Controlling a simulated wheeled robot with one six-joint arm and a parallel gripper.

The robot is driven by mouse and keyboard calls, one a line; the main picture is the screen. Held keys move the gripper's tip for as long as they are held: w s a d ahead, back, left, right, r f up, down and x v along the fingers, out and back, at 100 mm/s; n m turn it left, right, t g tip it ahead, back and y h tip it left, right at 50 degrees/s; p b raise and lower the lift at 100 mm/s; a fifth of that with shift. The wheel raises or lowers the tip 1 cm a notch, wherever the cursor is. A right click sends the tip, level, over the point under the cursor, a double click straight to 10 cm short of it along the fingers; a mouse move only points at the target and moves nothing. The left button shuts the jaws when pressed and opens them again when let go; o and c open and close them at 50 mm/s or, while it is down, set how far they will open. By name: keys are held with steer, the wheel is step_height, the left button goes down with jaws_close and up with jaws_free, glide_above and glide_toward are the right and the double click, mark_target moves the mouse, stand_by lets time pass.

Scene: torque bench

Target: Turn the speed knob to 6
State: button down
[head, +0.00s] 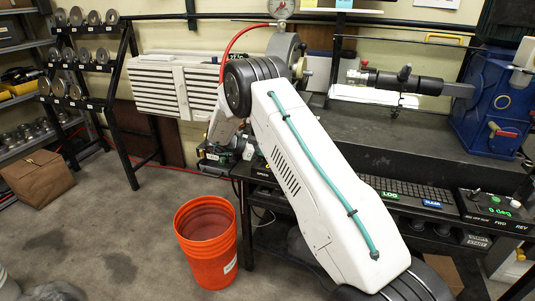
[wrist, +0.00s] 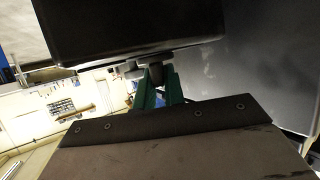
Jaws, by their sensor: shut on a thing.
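In the wrist view, the two green fingers of my gripper (wrist: 159,80) are closed on a small dark knob (wrist: 156,72) under the edge of a dark box (wrist: 130,28). Light grey pieces sit beside the knob. Its number marks are not visible, so I cannot read its setting. In the head view, my wrist and gripper (head: 243,148) are low at the left end of the bench, largely hidden behind my white arm link. The knob is hidden there.
An orange bucket (head: 206,243) stands on the floor below my gripper. A weight rack (head: 88,75) stands left.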

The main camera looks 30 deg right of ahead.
steer(key=shift+s+d+m+g, duration=0.15)
steer(key=shift+m+g, duration=0.35)
steer(key=shift+g, duration=0.1)
steer(key=c, duration=1.5)
jaws_free()
steer(key=shift+d, duration=0.1)
steer(key=shift+a, duration=0.2)
steer(key=v, duration=0.7)
steer(key=shift+a+r, duration=0.2)
steer(key=shift+r, duration=0.05)
